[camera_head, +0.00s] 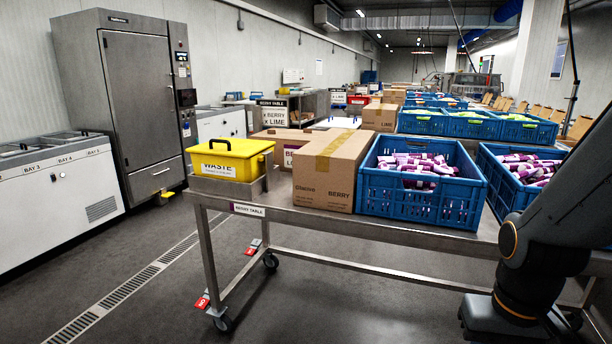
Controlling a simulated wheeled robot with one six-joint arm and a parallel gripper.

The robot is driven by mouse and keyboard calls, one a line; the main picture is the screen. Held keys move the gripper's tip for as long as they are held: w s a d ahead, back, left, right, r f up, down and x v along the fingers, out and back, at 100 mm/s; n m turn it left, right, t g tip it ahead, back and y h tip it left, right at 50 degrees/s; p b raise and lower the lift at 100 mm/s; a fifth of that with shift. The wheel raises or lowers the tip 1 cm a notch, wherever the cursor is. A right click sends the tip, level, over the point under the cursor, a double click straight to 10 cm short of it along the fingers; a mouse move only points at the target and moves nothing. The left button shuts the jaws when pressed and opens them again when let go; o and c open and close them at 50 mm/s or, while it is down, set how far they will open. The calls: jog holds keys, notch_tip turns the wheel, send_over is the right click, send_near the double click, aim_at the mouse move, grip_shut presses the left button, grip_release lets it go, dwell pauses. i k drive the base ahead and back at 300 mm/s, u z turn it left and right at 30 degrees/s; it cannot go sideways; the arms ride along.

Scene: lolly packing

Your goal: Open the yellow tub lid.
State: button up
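The yellow tub (224,166) stands in a metal holder at the left end of the steel table. Its yellow lid (232,147) has a dark handle or knob near its left side and looks down on the tub. "WASTE" is printed on the tub's front. My gripper is not in view. Only part of my dark arm shows at the right edge, far from the tub.
A brown BERRY carton (331,170) and a blue crate (425,205) of purple-and-white wrapped lollies stand right of the tub on the table (300,217). Another blue crate (497,181) is beside my arm. The floor (140,275) in front of the table's left end is clear.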

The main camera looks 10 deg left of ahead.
aim_at(236, 148)
jog(key=i, duration=0.3)
jog(key=u, duration=0.9)
jog(key=i, duration=1.05)
